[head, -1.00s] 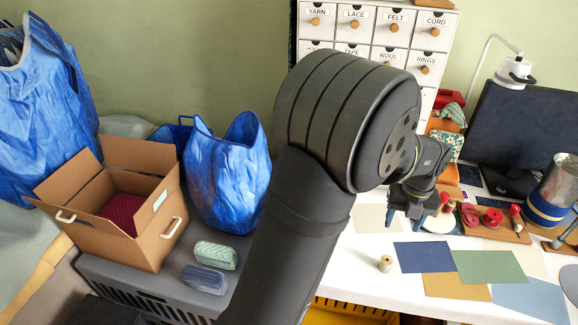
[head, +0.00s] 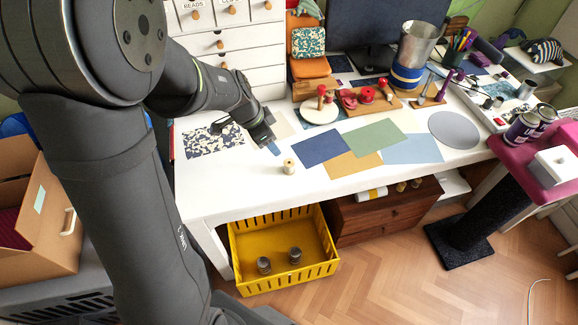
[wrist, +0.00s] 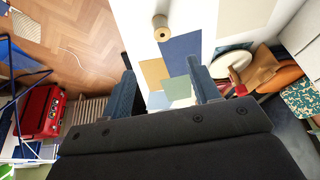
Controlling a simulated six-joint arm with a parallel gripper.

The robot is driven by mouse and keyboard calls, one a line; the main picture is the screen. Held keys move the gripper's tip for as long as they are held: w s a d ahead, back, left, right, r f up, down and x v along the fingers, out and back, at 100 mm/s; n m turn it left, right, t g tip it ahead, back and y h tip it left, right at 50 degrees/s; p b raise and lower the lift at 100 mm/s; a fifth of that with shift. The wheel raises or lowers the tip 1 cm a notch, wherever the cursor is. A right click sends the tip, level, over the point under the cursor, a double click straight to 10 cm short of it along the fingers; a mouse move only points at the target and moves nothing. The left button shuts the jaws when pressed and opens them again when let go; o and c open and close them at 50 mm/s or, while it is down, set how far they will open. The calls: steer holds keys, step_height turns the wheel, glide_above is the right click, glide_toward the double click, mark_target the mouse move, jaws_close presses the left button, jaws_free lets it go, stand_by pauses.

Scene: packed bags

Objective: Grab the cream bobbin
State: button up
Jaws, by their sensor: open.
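The cream bobbin (head: 289,166) stands upright on the white table, just left of the dark blue sheet. In the wrist view the bobbin (wrist: 161,27) is seen near the top middle, beyond and between the two fingers. My gripper (head: 272,146) is above the table, a little to the left of and behind the bobbin in the head view, and apart from it. In the wrist view the fingers of my gripper (wrist: 165,92) are spread wide with nothing between them.
Flat blue, green, ochre and light blue sheets (head: 378,135) lie right of the bobbin. A wooden board with red-topped items (head: 366,100) and a white round plate (head: 319,112) stand behind. A yellow crate (head: 240,262) is on the floor below. The table's front left is clear.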

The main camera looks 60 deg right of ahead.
steer(key=n, duration=0.1)
glide_above(288, 163)
steer(key=a, duration=0.3)
steer(key=shift+n, duration=0.3)
steer(key=f, duration=1)
steer(key=shift+w+d+f, duration=0.15)
steer(key=shift+w, duration=0.25)
steer(key=shift+d+x, duration=0.15)
steer(key=shift+x, duration=1.45)
steer(key=shift+d+x, duration=0.15)
steer(key=shift+x, duration=1.5)
steer(key=shift+s, duration=0.1)
steer(key=shift+c, duration=0.5)
steer(key=c, duration=1)
